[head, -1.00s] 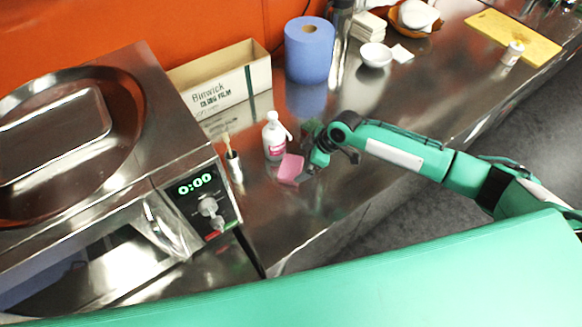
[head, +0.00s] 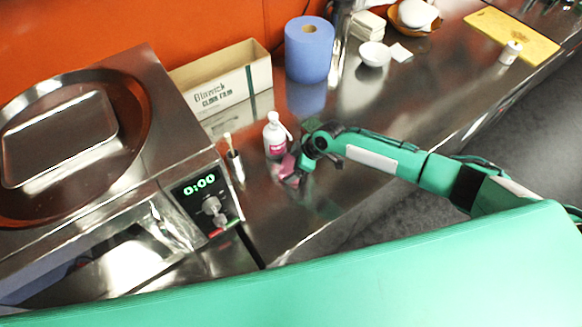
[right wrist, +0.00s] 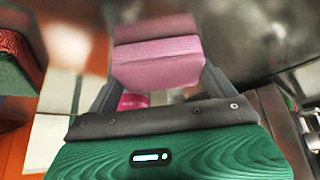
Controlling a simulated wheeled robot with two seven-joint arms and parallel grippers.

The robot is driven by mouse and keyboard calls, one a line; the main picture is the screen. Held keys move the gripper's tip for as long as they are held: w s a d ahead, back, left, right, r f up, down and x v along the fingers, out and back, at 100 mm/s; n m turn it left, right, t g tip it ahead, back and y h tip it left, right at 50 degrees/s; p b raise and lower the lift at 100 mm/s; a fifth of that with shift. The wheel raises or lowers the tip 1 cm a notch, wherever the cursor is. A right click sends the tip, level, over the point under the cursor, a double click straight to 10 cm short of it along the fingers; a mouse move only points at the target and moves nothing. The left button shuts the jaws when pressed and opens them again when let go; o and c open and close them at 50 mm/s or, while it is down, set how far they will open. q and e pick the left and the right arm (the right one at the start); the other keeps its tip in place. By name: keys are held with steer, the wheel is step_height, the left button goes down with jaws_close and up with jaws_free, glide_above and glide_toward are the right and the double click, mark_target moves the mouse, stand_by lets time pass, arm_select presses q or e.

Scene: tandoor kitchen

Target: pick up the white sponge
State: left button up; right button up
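A pink sponge-like block (right wrist: 158,64) lies between the two fingers of my right gripper (right wrist: 160,88) in the right wrist view. The fingers run close along both its sides; whether they press on it I cannot tell. In the head view the right gripper (head: 294,178) is low over the steel counter, partly covering the pink block (head: 287,165), beside a white bottle with a pink label (head: 274,137). I see no clearly white sponge; a small flat white piece (head: 401,53) lies near a white bowl, and what it is I cannot tell. My left gripper is not in view.
A cup with a brush (head: 235,165) and an oven (head: 165,175) stand left of the bottle. Behind are a cardboard box (head: 222,88) and a blue paper roll (head: 309,50). The white bowl (head: 374,54) and a yellow board (head: 512,37) are farther right. The counter's front edge is close.

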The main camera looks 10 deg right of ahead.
steer(key=shift+c, duration=0.2)
steer(key=shift+s+d+r+b, duration=0.15)
steer(key=shift+s+r+b, duration=0.1)
steer(key=shift+b, duration=0.3)
steer(key=shift+s+r+b, duration=0.1)
steer(key=shift+r+b, duration=0.2)
steer(key=r+b, duration=0.1)
steer(key=r, duration=0.1)
steer(key=r+b, duration=0.2)
steer(key=r, duration=0.1)
steer(key=shift+s+d+r, duration=0.1)
steer(key=shift+s+r, duration=0.1)
steer(key=shift+r, duration=0.15)
steer(key=s+d+b, duration=0.2)
steer(key=s+d, duration=0.1)
steer(key=s, duration=0.5)
steer(key=s+d+b, duration=0.3)
steer(key=s+d, duration=0.1)
steer(key=s, duration=0.5)
steer(key=shift+s+r+b, duration=0.15)
steer(key=shift+s+b, duration=0.05)
steer(key=shift+b, duration=0.15)
steer(key=o, duration=0.4)
steer(key=c, duration=0.3)
